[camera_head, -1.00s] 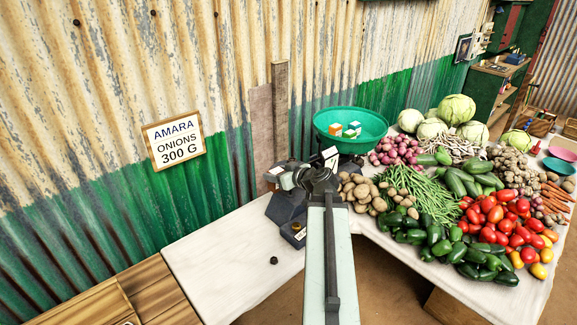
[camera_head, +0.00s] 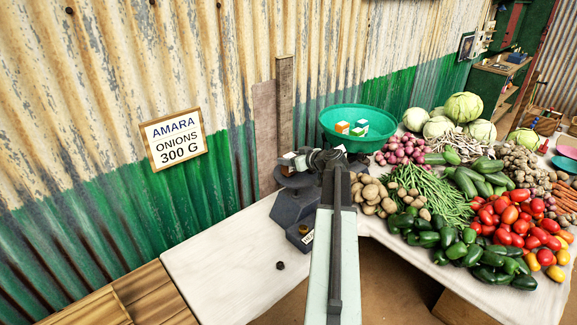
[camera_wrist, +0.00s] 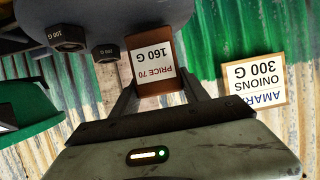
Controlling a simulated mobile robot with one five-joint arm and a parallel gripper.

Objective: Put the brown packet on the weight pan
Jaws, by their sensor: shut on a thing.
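The brown packet (camera_wrist: 160,88) carries a white label reading PRICE 70, 160 G. In the wrist view it stands between the two fingers of my gripper (camera_wrist: 158,76), which is shut on it. Whether the packet touches the pan I cannot tell. In the head view my gripper (camera_head: 308,162) is over the left side of the dark scale (camera_head: 293,206); my wrist covers part of it.
The green bowl (camera_head: 326,127) at the scale's right holds small coloured boxes. Potatoes (camera_head: 370,192), green beans and other vegetables crowd the table to the right. A corrugated wall with a sign (camera_head: 173,138) stands behind. The white cloth (camera_head: 230,260) at left is mostly clear.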

